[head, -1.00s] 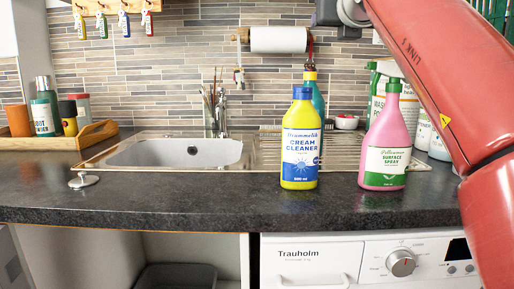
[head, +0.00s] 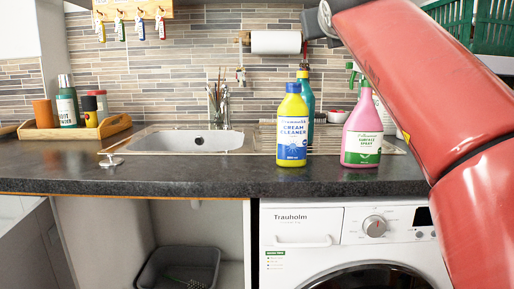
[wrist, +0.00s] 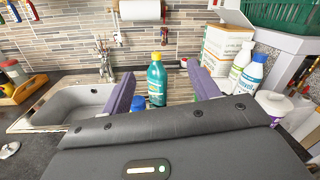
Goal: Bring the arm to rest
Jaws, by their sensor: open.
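My gripper (wrist: 162,70) shows in the wrist view with its two purple fingers spread apart and nothing held between them. A teal bottle with a yellow cap (wrist: 157,82) appears in the gap, beyond the fingers. A blue cap (wrist: 138,103) shows low between the fingers, and the gripper body hides what is under it. In the head view my red arm (head: 425,85) crosses the right side, and its upper end runs towards the top edge. The fingers cannot be made out there.
A yellow cream cleaner bottle (head: 292,128) and a pink spray bottle (head: 362,130) stand upright near the front of the dark worktop (head: 200,180). A sink (head: 185,141) and wooden tray (head: 75,132) are to the left. A washing machine (head: 340,245) is below. A green crate (head: 480,25) is at upper right.

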